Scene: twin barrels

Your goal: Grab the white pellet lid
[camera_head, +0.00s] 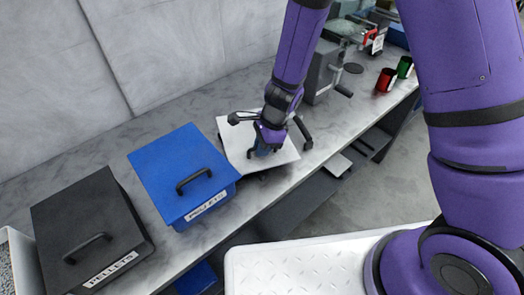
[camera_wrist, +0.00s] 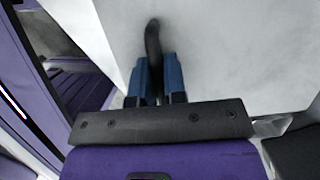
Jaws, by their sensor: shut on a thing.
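The white pellet lid (camera_head: 286,153) is a pale, flat, square panel at the middle of the counter in the head view, right of the blue box. It fills much of the wrist view (camera_wrist: 225,55). Its dark bar handle (camera_wrist: 153,38) stands between my blue fingers. My gripper (camera_head: 262,151) is over the lid and shut on that handle; the fingers also show in the wrist view (camera_wrist: 156,75). My wrist hides the handle and part of the lid in the head view. I cannot tell whether the lid is raised off what lies under it.
A blue lidded box (camera_head: 170,160) with a black handle stands left of the lid. A black lidded box (camera_head: 85,220) labelled PELLETS is farther left. A grey machine (camera_head: 322,72), a red cup (camera_head: 385,80) and a green cup (camera_head: 404,67) stand to the right. A wall (camera_head: 180,50) runs behind the counter.

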